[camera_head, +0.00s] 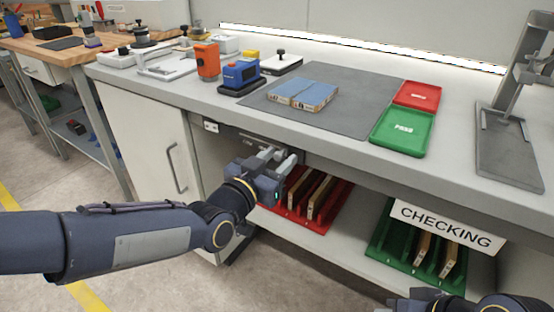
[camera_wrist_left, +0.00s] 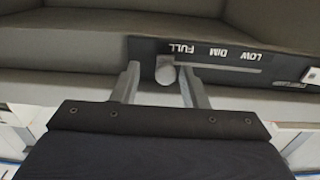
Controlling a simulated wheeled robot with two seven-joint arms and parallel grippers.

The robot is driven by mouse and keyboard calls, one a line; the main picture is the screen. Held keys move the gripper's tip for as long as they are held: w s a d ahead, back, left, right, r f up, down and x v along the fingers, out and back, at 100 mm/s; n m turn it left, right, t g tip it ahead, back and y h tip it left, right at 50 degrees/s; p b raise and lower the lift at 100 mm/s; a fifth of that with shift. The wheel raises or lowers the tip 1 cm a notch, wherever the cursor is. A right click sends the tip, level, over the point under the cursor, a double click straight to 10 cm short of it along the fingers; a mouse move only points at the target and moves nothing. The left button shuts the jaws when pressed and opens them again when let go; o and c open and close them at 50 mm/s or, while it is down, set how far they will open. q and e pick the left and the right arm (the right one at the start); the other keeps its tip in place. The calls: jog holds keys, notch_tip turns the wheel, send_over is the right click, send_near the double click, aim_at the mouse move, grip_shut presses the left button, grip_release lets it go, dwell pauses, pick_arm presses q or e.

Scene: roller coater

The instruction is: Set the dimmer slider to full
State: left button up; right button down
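The dimmer panel (camera_wrist_left: 225,60) is a dark strip under the bench edge, its words FULL, DIM and LOW upside down in the left wrist view. Its slider knob (camera_wrist_left: 165,73) is a grey rounded peg at the FULL end of the slot, with the empty slot running right. My left gripper (camera_wrist_left: 160,86) is open, one finger on each side of the knob; contact cannot be told. In the head view my left gripper (camera_head: 279,158) is at the panel under the bench front and hides the knob. My right gripper (camera_head: 425,300) is partly visible at the bottom right edge.
The bench top (camera_head: 340,142) overhangs the panel. Below are a red rack (camera_head: 313,222) and a green rack (camera_head: 388,235) holding boards, and a CHECKING sign (camera_head: 447,226). A white switch (camera_wrist_left: 311,75) is beside the panel. A cabinet (camera_head: 150,158) stands left.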

pick_arm(q)
jog(key=v, duration=0.7)
jog(key=shift+s+a+p, duration=0.25)
jog(key=shift+s+p, duration=0.05)
jog(key=shift+p, duration=0.05)
jog(key=shift+a, duration=0.1)
